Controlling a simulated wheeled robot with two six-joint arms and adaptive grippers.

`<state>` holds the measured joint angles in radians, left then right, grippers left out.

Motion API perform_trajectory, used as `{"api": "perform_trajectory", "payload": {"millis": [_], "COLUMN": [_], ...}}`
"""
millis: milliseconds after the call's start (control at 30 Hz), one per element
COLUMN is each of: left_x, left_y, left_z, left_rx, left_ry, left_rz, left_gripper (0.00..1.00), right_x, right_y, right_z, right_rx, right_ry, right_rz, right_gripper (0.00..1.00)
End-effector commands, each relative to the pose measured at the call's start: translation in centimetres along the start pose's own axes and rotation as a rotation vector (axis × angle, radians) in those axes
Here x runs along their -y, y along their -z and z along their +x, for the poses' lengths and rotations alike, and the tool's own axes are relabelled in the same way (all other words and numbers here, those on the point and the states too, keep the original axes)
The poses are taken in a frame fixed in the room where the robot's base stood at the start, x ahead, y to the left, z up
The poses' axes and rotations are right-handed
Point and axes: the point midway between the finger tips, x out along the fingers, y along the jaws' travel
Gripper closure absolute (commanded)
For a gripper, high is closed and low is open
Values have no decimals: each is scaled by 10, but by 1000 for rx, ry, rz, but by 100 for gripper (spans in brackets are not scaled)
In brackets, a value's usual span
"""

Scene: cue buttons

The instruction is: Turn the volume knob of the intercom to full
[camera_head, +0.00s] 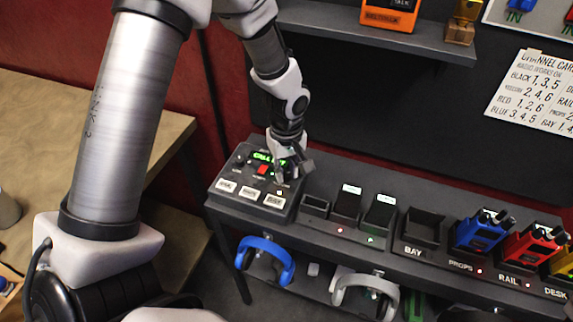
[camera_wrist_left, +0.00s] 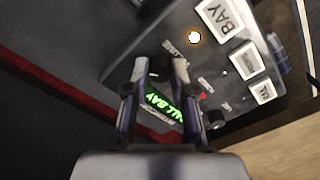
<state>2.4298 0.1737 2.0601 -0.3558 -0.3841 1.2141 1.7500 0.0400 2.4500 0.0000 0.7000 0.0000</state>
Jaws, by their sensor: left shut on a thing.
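The intercom (camera_head: 236,177) is a dark sloped box at the left end of the shelf in the head view. It has a green lit display (camera_head: 266,156), a red button and a row of white labelled buttons. My left gripper (camera_head: 287,172) is at its upper right part. In the left wrist view, the intercom (camera_wrist_left: 155,42) fills the upper middle, and the gripper (camera_wrist_left: 158,72) is shut on the small dark volume knob (camera_wrist_left: 159,68), beside a partly hidden label. The fingers hide much of the knob, so its setting cannot be read. My right gripper is not in view.
Right of the intercom are chargers with dark units (camera_head: 347,203), an empty bay (camera_head: 426,228), and blue (camera_head: 480,233) and red (camera_head: 533,246) radios. Blue (camera_head: 265,247) and grey (camera_head: 362,281) headsets hang below. An orange device (camera_head: 389,14) stands on the upper shelf.

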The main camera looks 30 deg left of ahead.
Motion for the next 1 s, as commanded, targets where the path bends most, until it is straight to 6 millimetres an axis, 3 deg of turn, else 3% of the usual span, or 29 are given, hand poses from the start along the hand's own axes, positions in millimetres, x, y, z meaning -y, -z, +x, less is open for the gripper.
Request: {"api": "perform_trajectory", "payload": {"millis": [1000], "left_x": [2], "left_y": [-1], "left_z": [0], "left_rx": [6], "left_ry": [4], "left_rz": [902], "left_gripper": [100], "right_x": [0], "right_y": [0], "right_z": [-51], "right_rx": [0], "right_ry": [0], "right_rz": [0], "right_gripper": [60]}}
